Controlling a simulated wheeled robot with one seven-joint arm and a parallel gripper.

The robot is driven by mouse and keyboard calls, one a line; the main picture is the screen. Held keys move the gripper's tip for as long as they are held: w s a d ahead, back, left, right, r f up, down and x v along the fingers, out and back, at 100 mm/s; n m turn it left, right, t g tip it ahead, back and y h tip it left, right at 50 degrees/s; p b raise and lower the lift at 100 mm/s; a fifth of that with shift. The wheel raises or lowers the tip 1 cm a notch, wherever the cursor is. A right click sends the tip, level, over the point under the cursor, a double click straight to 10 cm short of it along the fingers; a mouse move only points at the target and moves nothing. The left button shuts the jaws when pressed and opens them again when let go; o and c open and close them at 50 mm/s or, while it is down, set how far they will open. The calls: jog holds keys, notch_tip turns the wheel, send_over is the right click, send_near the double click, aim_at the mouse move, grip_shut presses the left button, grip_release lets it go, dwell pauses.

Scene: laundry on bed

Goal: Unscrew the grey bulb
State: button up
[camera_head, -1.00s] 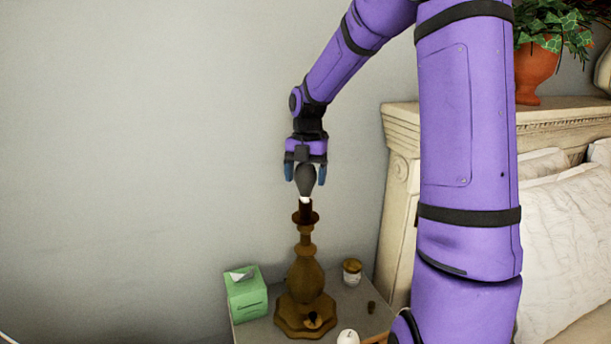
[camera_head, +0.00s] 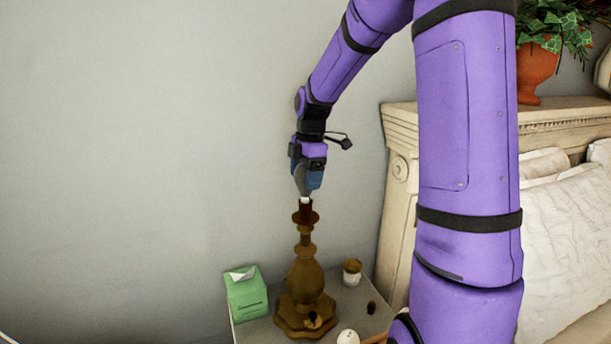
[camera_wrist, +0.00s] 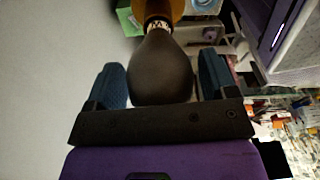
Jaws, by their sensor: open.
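The grey bulb (camera_head: 301,180) sits upright on top of the brown lamp (camera_head: 306,275), its white neck just above the lamp's socket (camera_head: 305,211). My gripper (camera_head: 308,181) is above the lamp, pointing down, with its blue fingers on either side of the bulb. In the wrist view the bulb (camera_wrist: 162,70) is between the two blue fingertips of my gripper (camera_wrist: 162,82), with a visible gap on both sides. The gripper is open. In the head view one finger partly covers the bulb.
The lamp stands on a nightstand (camera_head: 262,331) with a green tissue box (camera_head: 246,294), a small jar (camera_head: 352,271) and a white round object (camera_head: 347,337). The carved headboard (camera_head: 398,180) and pillows (camera_head: 570,235) are to the right. The wall side at left is free.

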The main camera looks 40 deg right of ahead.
jog(key=m, duration=0.4)
jog(key=shift+m+t, duration=0.3)
jog(key=m, duration=0.4)
jog(key=shift+h, duration=0.3)
jog(key=m, duration=0.4)
jog(key=shift+t, duration=0.3)
jog(key=shift+m+h, duration=0.5)
jog(key=shift+m, duration=1.9)
jog(key=c, duration=0.7)
jog(key=shift+n+y, duration=0.3)
jog(key=shift+n, duration=1.5)
jog(key=shift+c, duration=0.2)
